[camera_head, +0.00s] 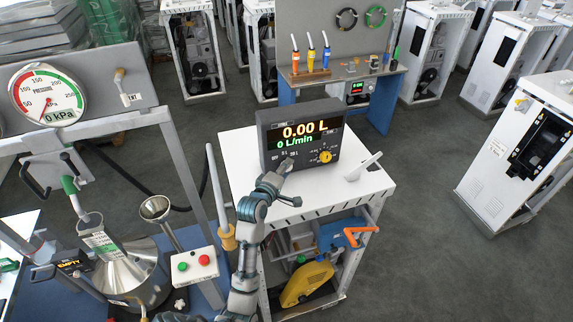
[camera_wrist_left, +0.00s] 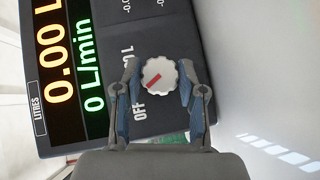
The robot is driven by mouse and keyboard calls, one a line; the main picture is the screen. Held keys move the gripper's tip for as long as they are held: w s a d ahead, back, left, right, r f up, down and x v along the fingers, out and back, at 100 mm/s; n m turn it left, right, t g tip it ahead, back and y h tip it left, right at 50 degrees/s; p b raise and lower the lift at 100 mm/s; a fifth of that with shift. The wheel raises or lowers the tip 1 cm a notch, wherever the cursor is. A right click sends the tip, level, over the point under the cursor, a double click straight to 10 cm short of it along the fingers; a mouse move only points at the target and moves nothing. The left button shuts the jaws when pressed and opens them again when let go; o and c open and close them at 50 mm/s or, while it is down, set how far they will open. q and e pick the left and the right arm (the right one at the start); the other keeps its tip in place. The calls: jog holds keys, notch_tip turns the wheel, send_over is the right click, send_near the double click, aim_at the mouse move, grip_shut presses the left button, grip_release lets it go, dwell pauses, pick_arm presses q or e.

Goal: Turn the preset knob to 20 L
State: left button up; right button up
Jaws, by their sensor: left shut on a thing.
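The meter box (camera_head: 302,135) stands on a white cabinet top and reads 0.00 L and 0 L/min. In the left wrist view, the white ridged preset knob (camera_wrist_left: 160,78) has a red pointer mark angled toward the OFF label (camera_wrist_left: 139,107). Another label ending in "0 L" (camera_wrist_left: 128,58) is partly covered by a finger. My left gripper (camera_wrist_left: 158,85) is shut on this knob, with one finger on either side. In the head view my left gripper (camera_head: 285,166) is at the lower left of the panel and hides the knob. My right gripper is not in view.
A yellow knob (camera_head: 325,156) sits at the panel's lower right.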

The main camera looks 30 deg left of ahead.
pick_arm(q)
jog(key=m+g, duration=0.1)
jog(key=m+g+y, duration=0.1)
jog(key=shift+a+r+g+p, duration=0.1)
jog(key=shift+r+g+p, duration=0.15)
jog(key=shift+g+p, duration=0.15)
jog(key=shift+w+r+m+g+y, duration=0.15)
jog(key=shift+m+g+y, duration=0.35)
jog(key=shift+m+g, duration=0.55)
jog(key=shift+w+r+m+g+y, duration=0.15)
jog(key=shift+m+g+y, duration=0.55)
jog(key=shift+g, duration=0.55)
jog(key=shift+w+d+r+m+g+y, duration=0.1)
jog(key=shift+d+m+g+y, duration=0.05)
jog(key=shift+m+g+y, duration=0.45)
jog(key=shift+d+m+g+y, duration=0.1)
jog(key=shift+m+g+y, duration=0.15)
jog(key=shift+g+y, duration=0.4)
jog(key=o, duration=0.9)
jog(key=shift+c, duration=0.2)
jog(key=shift+o, duration=1.4)
jog(key=shift+w+f+g+h, duration=0.1)
jog(key=shift+f+g+h, duration=0.15)
